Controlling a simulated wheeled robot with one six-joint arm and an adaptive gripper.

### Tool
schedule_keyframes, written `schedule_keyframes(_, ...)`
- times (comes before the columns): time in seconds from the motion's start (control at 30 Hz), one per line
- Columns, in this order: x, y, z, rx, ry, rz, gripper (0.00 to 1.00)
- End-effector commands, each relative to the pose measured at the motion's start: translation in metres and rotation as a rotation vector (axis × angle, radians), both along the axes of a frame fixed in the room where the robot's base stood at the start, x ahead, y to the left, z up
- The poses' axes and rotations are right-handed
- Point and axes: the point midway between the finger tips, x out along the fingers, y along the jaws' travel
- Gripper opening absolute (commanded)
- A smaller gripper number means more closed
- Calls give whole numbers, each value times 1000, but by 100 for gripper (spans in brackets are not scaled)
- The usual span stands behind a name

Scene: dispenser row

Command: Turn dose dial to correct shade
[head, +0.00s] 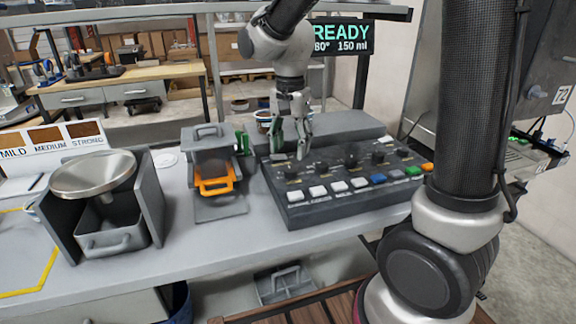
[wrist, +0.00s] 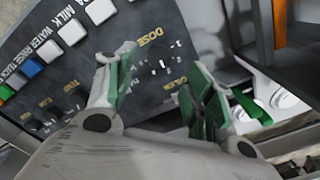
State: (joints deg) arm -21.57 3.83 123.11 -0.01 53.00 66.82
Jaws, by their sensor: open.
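The dose dial (head: 291,171) is at the left end of the knob row on the dark control panel (head: 340,205) in the head view. In the wrist view, the label DOSE and its white marks (wrist: 158,66) show between the fingers; the dial's pointer setting is too small to read. My gripper (head: 290,146) hangs above the panel's left part, near the dial. Its green-padded fingers (wrist: 160,92) are apart in the wrist view, with nothing between them. The shade card (head: 52,138) with brown patches marked MILD, MEDIUM and STRONG stands at the far left.
Further left, a silver dish (head: 92,174) sits above a grey drawer (head: 108,232). A display (head: 342,38) reads READY, 150 ml. Several coloured buttons (head: 378,179) line the panel's front.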

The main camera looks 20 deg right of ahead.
Motion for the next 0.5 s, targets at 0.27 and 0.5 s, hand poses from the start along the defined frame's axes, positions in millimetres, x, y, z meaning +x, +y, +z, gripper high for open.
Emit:
schedule_keyframes(0.27,-1,0,-47,-1,3,2,53)
schedule_keyframes(0.5,0,0,-63,0,-1,3,53)
